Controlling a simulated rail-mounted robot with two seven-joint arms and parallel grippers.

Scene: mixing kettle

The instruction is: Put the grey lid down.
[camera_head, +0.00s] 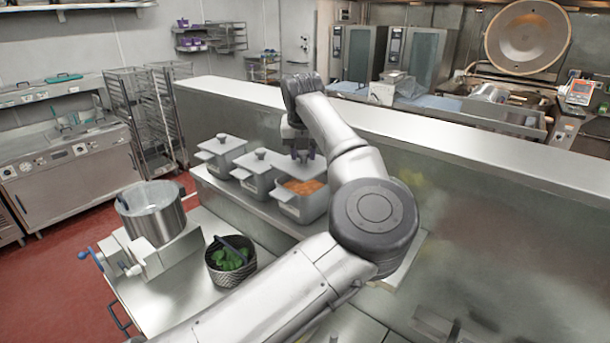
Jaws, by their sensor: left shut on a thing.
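My left gripper (302,155) points down and is shut on the grey lid (288,168). The lid is held over the back of a grey container (302,208) with orange contents (302,186). The front of the container's opening is uncovered, and the lid looks tilted or raised above it. My arm hides part of the lid's right side and part of the container. I cannot tell whether the lid touches the container's rim. My right gripper is not in view.
Two more lidded grey containers stand to the left, one in the middle (255,178) and one at the far left (219,158), on the steel shelf (270,215). Below are a steel kettle (153,213) and a dark basket (229,272) with green leaves. A steel ledge (440,122) runs behind.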

